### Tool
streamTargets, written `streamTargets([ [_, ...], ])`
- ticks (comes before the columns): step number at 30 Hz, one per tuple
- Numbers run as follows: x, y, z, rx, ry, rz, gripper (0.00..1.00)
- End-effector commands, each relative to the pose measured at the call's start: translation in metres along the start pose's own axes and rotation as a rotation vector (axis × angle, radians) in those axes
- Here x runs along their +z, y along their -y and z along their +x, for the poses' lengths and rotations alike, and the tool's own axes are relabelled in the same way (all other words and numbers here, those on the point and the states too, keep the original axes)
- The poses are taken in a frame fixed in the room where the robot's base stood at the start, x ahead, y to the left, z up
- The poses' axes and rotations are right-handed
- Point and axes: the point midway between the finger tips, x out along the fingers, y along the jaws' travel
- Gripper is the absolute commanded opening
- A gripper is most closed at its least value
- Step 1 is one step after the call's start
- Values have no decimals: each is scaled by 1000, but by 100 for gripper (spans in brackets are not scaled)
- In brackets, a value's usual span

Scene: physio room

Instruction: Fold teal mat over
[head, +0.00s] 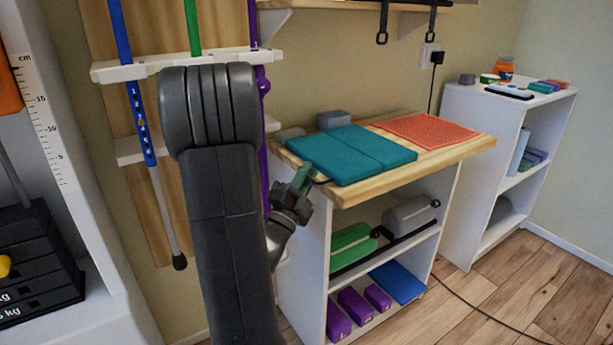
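The teal mat (338,158) lies flat on the wooden top of the shelf unit, with a crease line across its middle splitting it into two panels. Both panels lie side by side, and the mat's near left edge is close to the table's edge. My gripper (304,177) is at the near left corner of the mat, low beside the table edge. It looks close to the mat, but I cannot tell whether it touches it. The fingers are small and partly hidden by my wrist, so their opening is unclear.
An orange-red textured mat (425,130) lies right of the teal mat on the wooden top (455,156). Grey blocks (334,119) stand behind. Lower shelves hold rolls and purple blocks (352,305). A white shelf unit (471,115) stands at right. Open wooden floor (500,290) lies in front.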

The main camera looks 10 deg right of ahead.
Motion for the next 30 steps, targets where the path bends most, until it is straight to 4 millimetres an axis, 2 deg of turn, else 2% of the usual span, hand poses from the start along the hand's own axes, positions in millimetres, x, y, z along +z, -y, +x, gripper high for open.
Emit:
streamTargets([
  [2, 0, 0, 0, 0, 0, 0, 14],
  [4, 0, 0, 0, 0, 0, 0, 0],
  [17, -2, 6, 3, 21, -2, 10, 0],
  [30, -15, 49, 33, 259, -8, 115, 0],
])
